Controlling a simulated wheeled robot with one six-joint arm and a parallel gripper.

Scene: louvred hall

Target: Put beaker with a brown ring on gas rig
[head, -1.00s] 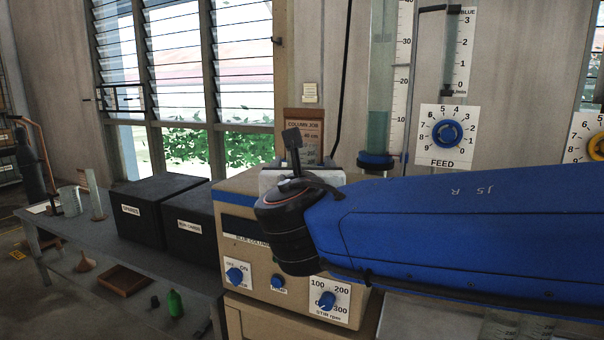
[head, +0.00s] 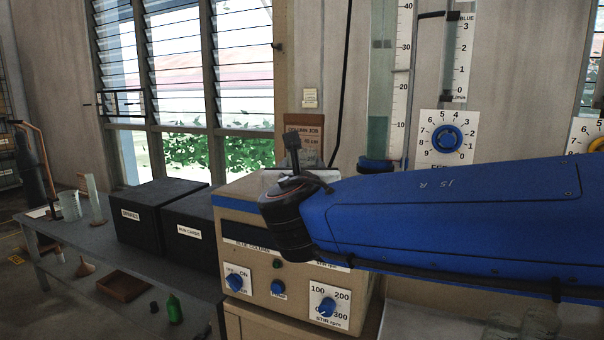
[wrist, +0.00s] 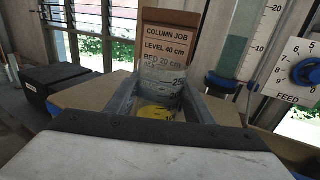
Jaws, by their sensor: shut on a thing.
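My gripper (wrist: 163,98) is shut on a clear glass beaker (wrist: 166,82) with dark volume marks, which shows between the two grey fingers in the wrist view. A yellow patch (wrist: 155,116) shows low between the fingers; I cannot tell whether it is on the beaker or behind it. No brown ring can be made out on the beaker. The gripper is over or in front of the tan blue-column cabinet (head: 255,215).
A column job card (head: 305,128) stands behind the gripper. A glass column (head: 380,95) with a scale and a blue feed dial (head: 447,139) are on the wall. Black boxes (head: 150,215) and another beaker (head: 70,205) sit on the left bench. Glassware (head: 538,322) shows at the lower right.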

